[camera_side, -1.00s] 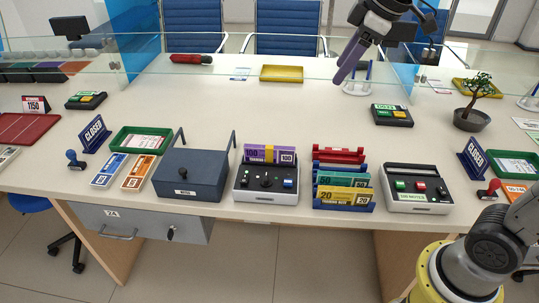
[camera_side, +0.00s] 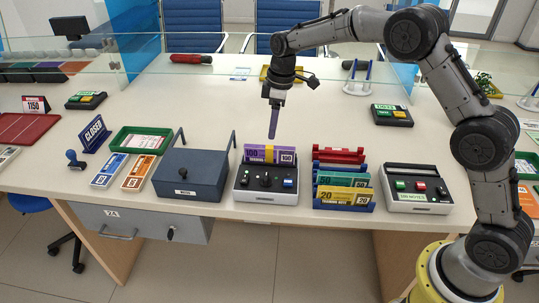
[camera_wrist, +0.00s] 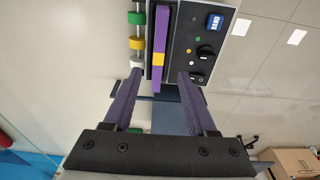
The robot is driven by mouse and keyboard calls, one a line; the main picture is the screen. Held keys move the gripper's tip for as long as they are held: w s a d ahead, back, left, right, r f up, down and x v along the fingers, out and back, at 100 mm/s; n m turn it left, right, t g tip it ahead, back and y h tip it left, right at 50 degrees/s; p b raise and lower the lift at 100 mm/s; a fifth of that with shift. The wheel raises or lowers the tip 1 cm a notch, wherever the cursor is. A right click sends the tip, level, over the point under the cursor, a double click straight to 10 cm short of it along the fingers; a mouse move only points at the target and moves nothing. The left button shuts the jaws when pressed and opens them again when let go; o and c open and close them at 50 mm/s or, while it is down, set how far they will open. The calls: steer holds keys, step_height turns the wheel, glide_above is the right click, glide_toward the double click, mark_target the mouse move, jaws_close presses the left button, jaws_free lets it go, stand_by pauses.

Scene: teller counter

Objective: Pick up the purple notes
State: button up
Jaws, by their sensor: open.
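The purple notes (camera_side: 258,154) are a banded bundle marked 100, with a yellow strap round the middle. They stand upright in the top of a dark grey machine (camera_side: 265,180) with knobs and a blue button. In the wrist view the purple notes (camera_wrist: 160,45) show edge-on at the top, beside the machine's panel (camera_wrist: 205,45). My gripper (camera_side: 273,137) points down just above and behind the notes in the side view. In the wrist view my gripper (camera_wrist: 155,82) has its two purple fingers apart, one to each side of the notes' line. Nothing is between the fingertips.
A blue-grey cash box (camera_side: 190,178) with raised handles stands left of the machine. A rack (camera_side: 343,193) of teal and yellow notes stands right, then another keyed machine (camera_side: 415,190). The counter (camera_side: 200,100) behind is largely clear. A glass screen (camera_side: 400,75) crosses the back.

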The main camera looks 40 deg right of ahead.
mark_target(270, 147)
steer(key=f, duration=0.6)
steer(key=w+f, duration=0.1)
steer(key=f, duration=0.3)
steer(key=shift+a+f, duration=0.1)
steer(key=shift+a, duration=0.2)
jaws_close()
